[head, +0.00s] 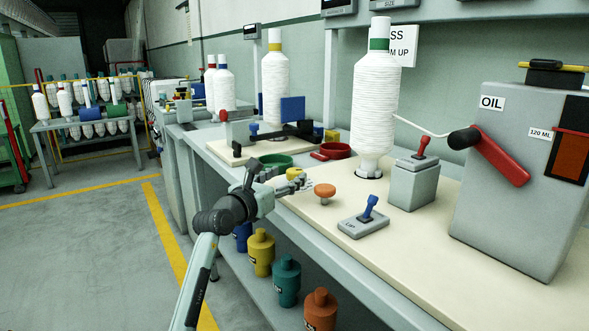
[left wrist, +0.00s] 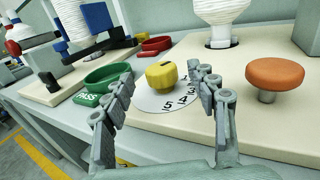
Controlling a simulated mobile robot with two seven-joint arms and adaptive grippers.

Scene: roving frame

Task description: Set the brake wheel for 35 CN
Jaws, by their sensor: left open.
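The brake wheel, a yellow knob (left wrist: 161,75), stands on a white numbered dial (left wrist: 170,95) with a few digits such as 5, 4 and 3 showing. In the head view the yellow knob (head: 296,171) is partly hidden behind my left gripper (head: 297,184). In the left wrist view my left gripper (left wrist: 160,95) is open and empty, its two fingers apart with the knob beyond and between them. I cannot tell a touch. No "35 CN" label is readable. My right gripper is not in view.
An orange mushroom button (left wrist: 275,75) stands right of the dial. A green PASS tray (left wrist: 103,85) and a red tray (left wrist: 155,44) lie left and behind. A white yarn cone (head: 375,100), a blue lever switch (head: 368,208) and a grey OIL tank (head: 510,200) stand on the bench.

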